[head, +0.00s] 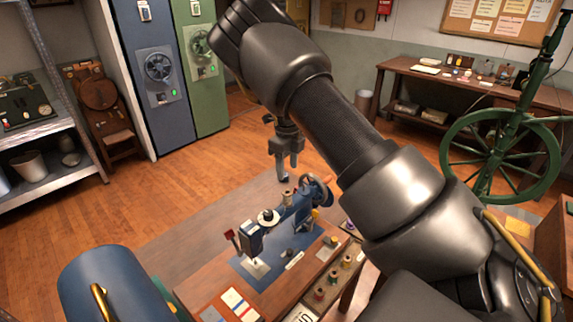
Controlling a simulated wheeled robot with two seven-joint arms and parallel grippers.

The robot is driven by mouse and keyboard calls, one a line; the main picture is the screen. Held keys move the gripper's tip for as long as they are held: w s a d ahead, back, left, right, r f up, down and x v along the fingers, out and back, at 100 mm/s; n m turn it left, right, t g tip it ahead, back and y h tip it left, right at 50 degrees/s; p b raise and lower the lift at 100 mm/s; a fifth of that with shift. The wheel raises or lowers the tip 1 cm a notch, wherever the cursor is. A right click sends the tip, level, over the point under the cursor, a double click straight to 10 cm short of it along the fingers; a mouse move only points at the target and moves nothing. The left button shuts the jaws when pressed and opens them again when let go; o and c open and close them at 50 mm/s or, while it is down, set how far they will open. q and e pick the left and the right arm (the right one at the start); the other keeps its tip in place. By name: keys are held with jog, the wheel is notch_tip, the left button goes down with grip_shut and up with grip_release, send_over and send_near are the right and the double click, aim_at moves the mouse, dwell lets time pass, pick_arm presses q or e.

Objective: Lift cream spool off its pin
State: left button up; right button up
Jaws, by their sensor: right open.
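A blue sewing machine (296,213) stands on the wooden table at the lower middle. A small cream or tan spool (287,198) appears upright on top of it; the pin itself is too small to make out. My right gripper (284,178) is open and points down, just above the spool in the picture. I cannot tell the exact gap, and nothing shows between the fingers. My left gripper is not in view.
Several coloured spools (333,277) stand along the table's right side. Cards (240,302) lie at its front. A green spoked wheel (500,155) stands at right. Open floor (190,195) lies left.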

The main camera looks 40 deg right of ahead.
aim_at(287, 190)
notch_tip(287, 190, down, 6)
jog(key=b, duration=0.4)
jog(key=shift+f+b, duration=0.95)
jog(key=shift+f, duration=0.85)
jog(key=shift+c, duration=0.4)
jog(key=c, duration=0.5)
jog(key=shift+c, duration=0.2)
jog(key=shift+r, duration=0.15)
jog(key=shift+r+p, duration=2.55)
jog(key=shift+r, duration=0.65)
